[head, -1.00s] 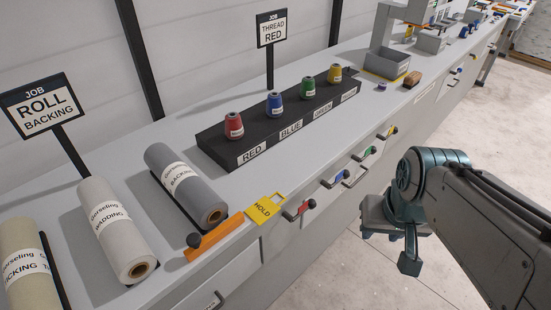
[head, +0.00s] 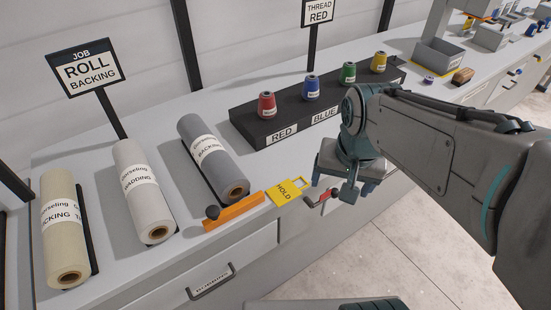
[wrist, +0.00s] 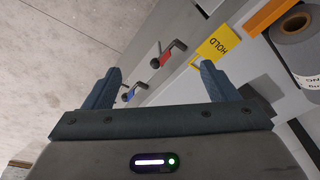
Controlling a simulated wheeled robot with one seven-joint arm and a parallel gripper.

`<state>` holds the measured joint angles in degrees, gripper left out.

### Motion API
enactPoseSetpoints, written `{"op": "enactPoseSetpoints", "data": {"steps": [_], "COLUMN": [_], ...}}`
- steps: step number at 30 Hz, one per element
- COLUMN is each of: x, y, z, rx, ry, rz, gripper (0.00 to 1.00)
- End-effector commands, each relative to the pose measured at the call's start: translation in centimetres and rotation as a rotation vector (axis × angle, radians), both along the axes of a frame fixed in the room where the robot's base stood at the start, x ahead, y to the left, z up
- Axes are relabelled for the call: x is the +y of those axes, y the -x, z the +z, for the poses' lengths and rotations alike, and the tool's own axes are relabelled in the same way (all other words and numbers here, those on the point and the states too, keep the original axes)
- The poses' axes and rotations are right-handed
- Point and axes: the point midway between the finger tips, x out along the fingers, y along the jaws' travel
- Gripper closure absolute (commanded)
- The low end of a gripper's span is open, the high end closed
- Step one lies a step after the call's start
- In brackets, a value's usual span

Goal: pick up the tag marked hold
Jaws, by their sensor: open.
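The yellow tag marked HOLD (head: 287,191) lies flat at the front edge of the bench, just right of an orange bar with a dark knob (head: 232,212). It has a cut-out at one end. My gripper (head: 345,188) is to the right of the tag in the head view, apart from it. In the wrist view the tag (wrist: 217,45) is ahead, near the right finger, and my open, empty gripper (wrist: 160,80) faces the drawer fronts. How high my gripper is above the bench edge I cannot tell.
A red-marked handle (head: 322,196) sticks out of the bench front beside my gripper. Grey (head: 213,158), white (head: 143,190) and cream (head: 65,228) rolls lie left of the tag. A dark rack (head: 262,130) with several thread cones stands behind. Open floor (head: 425,245) lies in front.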

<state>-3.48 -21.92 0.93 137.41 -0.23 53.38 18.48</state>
Motion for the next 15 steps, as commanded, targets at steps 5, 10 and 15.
{"op": "enactPoseSetpoints", "data": {"steps": [5, 10, 15], "x": [3.7, 7.3, 9.5], "y": [-4.2, -7.1, -8.6], "z": [1.6, 1.8, 1.6], "rx": [0.086, 0.147, 0.18], "ry": [-0.047, -0.064, -0.066], "rz": [-0.279, -0.521, -0.676], "gripper": [0.2, 0.2, 0.2]}}
